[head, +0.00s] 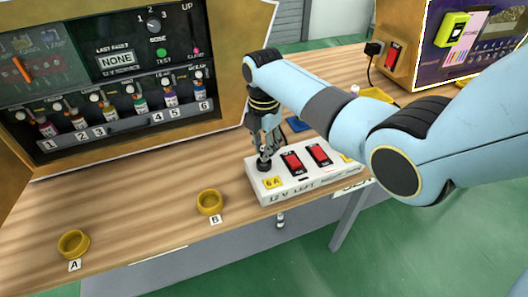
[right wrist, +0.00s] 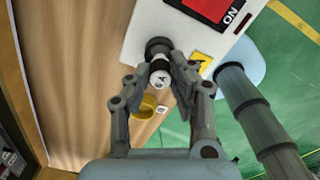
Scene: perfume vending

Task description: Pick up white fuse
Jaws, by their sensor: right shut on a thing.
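The white fuse (right wrist: 159,78) shows in the right wrist view between the fingertips of my right gripper (right wrist: 166,72), at the black round holder (right wrist: 158,47) on the white switch box (right wrist: 135,45). My right gripper is shut on the fuse. In the head view my right gripper (head: 266,148) points down at the left end of the switch box (head: 320,187), over the black holder (head: 264,163). The fingers hide most of the fuse there. I cannot tell whether the fuse is still seated in the holder. My left gripper is not in view.
Yellow cup A (head: 74,243) and yellow cup B (head: 210,202) stand near the front edge of the wooden table (head: 135,215). The vending machine (head: 235,60) with several small bottles stands behind. The box has two red switches (head: 292,162). Free table lies between the cups.

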